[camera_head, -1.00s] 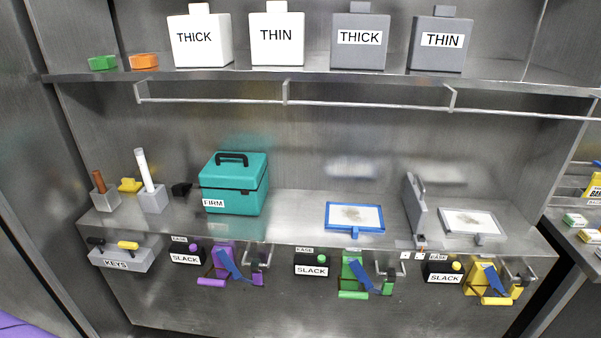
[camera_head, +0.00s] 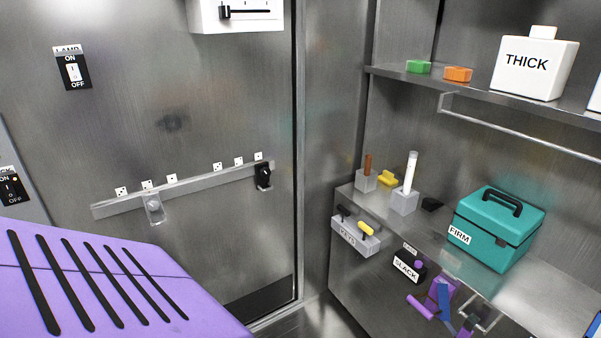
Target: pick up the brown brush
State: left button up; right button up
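The brown brush appears to be the brown rod (camera_head: 368,164) standing upright in a small grey block holder (camera_head: 366,182) at the left end of the metal counter. Only its upper brown part shows; the rest is hidden in the holder. A white rod (camera_head: 411,170) stands in a similar grey holder (camera_head: 404,202) to its right. Neither of my grippers is in view.
A yellow piece (camera_head: 388,178) lies between the holders. A black piece (camera_head: 432,204) and a teal FIRM box (camera_head: 497,230) stand farther right. A KEYS block (camera_head: 355,238) is on the counter front. A wall with a bar (camera_head: 190,190) is left.

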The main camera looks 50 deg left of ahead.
aim_at(367, 169)
jog(key=u, duration=1.05)
